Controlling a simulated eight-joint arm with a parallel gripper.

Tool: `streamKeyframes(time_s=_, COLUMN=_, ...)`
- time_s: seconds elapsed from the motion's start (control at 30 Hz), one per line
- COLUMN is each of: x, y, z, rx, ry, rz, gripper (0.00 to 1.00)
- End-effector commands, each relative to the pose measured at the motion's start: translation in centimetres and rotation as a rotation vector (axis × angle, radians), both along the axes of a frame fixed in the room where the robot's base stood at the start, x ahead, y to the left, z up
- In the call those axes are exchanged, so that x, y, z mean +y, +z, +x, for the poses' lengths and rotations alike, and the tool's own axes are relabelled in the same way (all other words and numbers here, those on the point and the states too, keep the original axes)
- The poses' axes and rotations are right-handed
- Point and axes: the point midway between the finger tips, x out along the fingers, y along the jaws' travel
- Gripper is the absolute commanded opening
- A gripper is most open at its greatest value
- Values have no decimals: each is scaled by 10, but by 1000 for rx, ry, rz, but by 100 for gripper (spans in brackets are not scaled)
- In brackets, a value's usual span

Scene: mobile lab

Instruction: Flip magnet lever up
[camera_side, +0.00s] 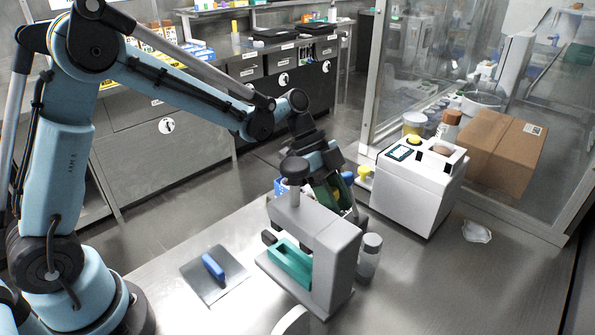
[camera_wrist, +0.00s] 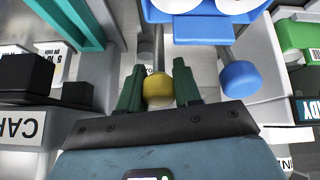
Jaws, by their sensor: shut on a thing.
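In the wrist view my gripper (camera_wrist: 157,80) has its two green fingers on either side of a yellow ball knob (camera_wrist: 158,91), shut on it. The knob sits on the end of a grey rod (camera_wrist: 158,45), which looks like the magnet lever. A second lever with a blue knob (camera_wrist: 241,79) is to the right, apart from my fingers. In the side view my gripper (camera_side: 338,196) reaches down behind a grey C-shaped frame (camera_side: 318,228). Its fingertips and the held knob are partly hidden there.
The frame has a black top knob (camera_side: 293,168) and a teal holder (camera_side: 290,262). A clear bottle (camera_side: 369,257) stands close to its right. A white device (camera_side: 413,192) and a cardboard box (camera_side: 502,147) are further right. A blue-handled object (camera_side: 213,267) lies front left.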

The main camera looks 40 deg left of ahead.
Motion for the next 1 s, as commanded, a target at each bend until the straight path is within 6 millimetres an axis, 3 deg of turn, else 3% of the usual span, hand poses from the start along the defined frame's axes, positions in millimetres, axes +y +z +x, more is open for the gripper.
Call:
streamKeyframes(time_s=0.33, x=11, y=-2, z=-2, rx=5, ry=-3, rz=-149, gripper=0)
streamKeyframes(time_s=0.87, x=13, y=-3, z=-2, rx=7, ry=-3, rz=-174, gripper=0)
streamKeyframes(time_s=0.9, x=13, y=-3, z=-2, rx=7, ry=-3, rz=-174, gripper=36)
streamKeyframes(time_s=1.0, x=13, y=-3, z=-2, rx=6, ry=-2, rz=-173, gripper=51)
